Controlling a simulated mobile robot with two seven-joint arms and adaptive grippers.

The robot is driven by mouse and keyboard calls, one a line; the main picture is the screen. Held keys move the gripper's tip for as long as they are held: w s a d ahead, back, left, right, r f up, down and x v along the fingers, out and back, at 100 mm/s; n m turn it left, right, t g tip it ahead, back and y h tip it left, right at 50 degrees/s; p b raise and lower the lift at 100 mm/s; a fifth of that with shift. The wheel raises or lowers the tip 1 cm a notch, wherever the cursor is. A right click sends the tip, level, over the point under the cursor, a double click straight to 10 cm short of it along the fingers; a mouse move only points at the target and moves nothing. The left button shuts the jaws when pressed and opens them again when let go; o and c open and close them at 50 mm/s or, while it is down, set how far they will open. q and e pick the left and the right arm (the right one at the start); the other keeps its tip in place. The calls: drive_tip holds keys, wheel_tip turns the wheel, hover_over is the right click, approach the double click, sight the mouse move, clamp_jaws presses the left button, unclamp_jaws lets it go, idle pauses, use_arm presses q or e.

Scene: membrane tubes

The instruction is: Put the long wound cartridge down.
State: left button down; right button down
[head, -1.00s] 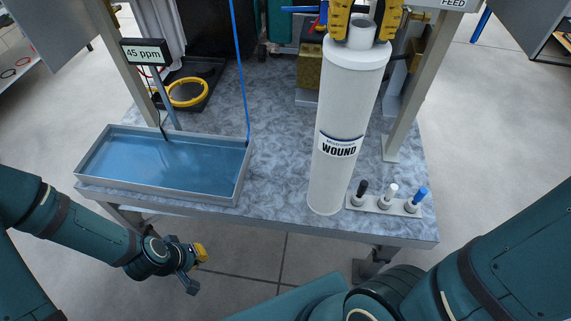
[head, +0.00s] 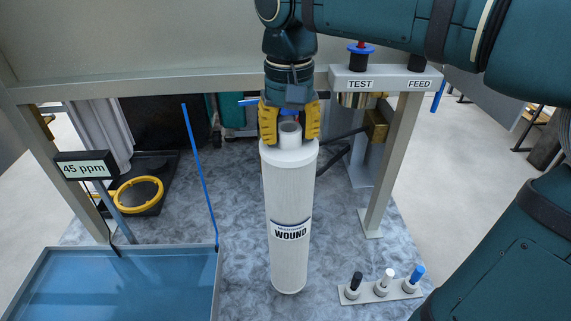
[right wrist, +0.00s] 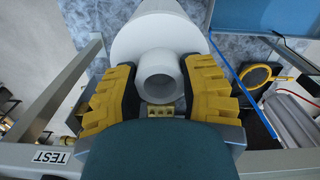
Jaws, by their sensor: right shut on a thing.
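The long white wound cartridge (head: 292,200) is upright over the grey patterned table, with a label reading WOUND on its side. It also shows from above in the right wrist view (right wrist: 150,32). My right gripper (head: 290,125) is shut on the narrow neck at its top, one yellow finger on each side. In the right wrist view my right gripper (right wrist: 160,88) flanks the hollow neck. The cartridge's lower end is near or on the tabletop; I cannot tell whether it touches. My left gripper is out of the head view.
A blue water tray (head: 218,285) lies at the front left. A small rack (head: 382,290) with black, white and blue plugs is at the right. A 45 ppm display (head: 86,165) and a blue tube (head: 200,175) stand left. Frame post (head: 390,165) stands right. Tabletop around the cartridge is partly clear.

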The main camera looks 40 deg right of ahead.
sight(288, 153)
drive_tip(key=shift+w+f+b, duration=0.1)
drive_tip(key=shift+f+b, duration=0.35)
drive_tip(key=shift+f, duration=1.75)
drive_tip(key=c, duration=0.5)
unclamp_jaws()
wheel_tip(288, 153, up, 12)
drive_tip(key=p, duration=0.2)
drive_tip(key=shift+p, duration=0.4)
